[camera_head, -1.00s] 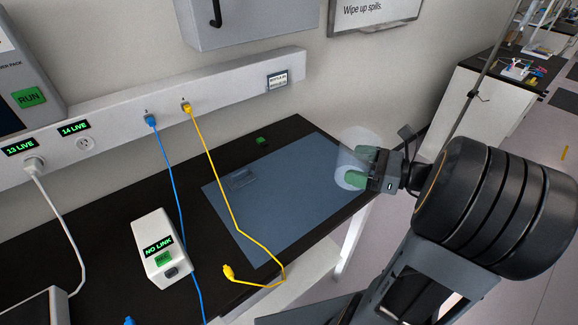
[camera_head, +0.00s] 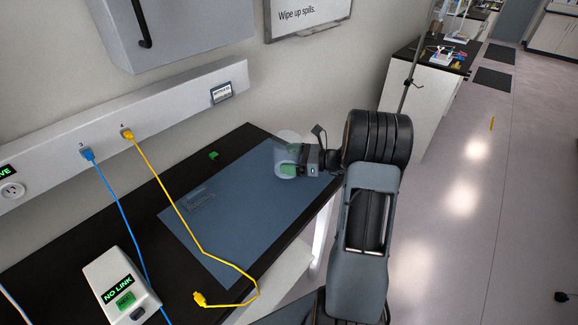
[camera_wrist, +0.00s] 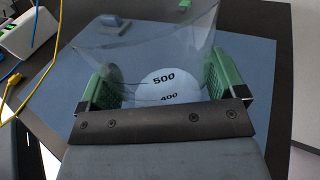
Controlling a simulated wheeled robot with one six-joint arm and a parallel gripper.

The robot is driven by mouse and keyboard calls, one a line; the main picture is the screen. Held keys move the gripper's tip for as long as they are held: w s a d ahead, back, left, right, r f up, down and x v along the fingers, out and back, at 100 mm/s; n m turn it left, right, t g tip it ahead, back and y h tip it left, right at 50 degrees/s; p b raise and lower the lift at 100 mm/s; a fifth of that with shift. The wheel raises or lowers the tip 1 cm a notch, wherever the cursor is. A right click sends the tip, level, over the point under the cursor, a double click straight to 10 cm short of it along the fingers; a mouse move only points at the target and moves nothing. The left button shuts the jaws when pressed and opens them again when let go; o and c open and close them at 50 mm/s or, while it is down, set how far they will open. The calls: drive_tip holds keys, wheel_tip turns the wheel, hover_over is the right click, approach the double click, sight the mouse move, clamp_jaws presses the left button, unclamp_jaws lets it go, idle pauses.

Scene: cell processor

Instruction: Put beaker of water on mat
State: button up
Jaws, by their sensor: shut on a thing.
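The clear glass beaker (camera_head: 287,150) is held at the far right end of the blue mat (camera_head: 240,215). In the wrist view the beaker (camera_wrist: 150,45) fills the space between the green finger pads and shows the marks 500 and 400. My gripper (camera_wrist: 160,90) is shut on it, with a pad on each side. In the head view my gripper (camera_head: 296,160) reaches the beaker from the right. The mat also spreads below the beaker in the wrist view (camera_wrist: 265,65). I cannot tell whether the beaker's base touches the mat.
A yellow cable (camera_head: 185,215) hangs from the wall strip and crosses the mat, its plug near the front edge. A blue cable (camera_head: 120,210) runs left of the mat. A white NO LINK box (camera_head: 120,285) stands at the left. A small green object (camera_head: 213,155) lies behind the mat.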

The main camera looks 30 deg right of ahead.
drive_tip(key=f, duration=0.3)
drive_tip(key=shift+w+p, duration=0.3)
drive_tip(key=shift+p, duration=0.05)
drive_tip(key=shift+f, duration=0.35)
drive_tip(key=shift+f, duration=0.15)
drive_tip(key=o, duration=1.1)
drive_tip(key=shift+s, duration=0.1)
drive_tip(key=shift+d+r, duration=0.1)
drive_tip(key=shift+r, duration=0.1)
drive_tip(key=b+v, duration=0.2)
drive_tip(key=v, duration=1)
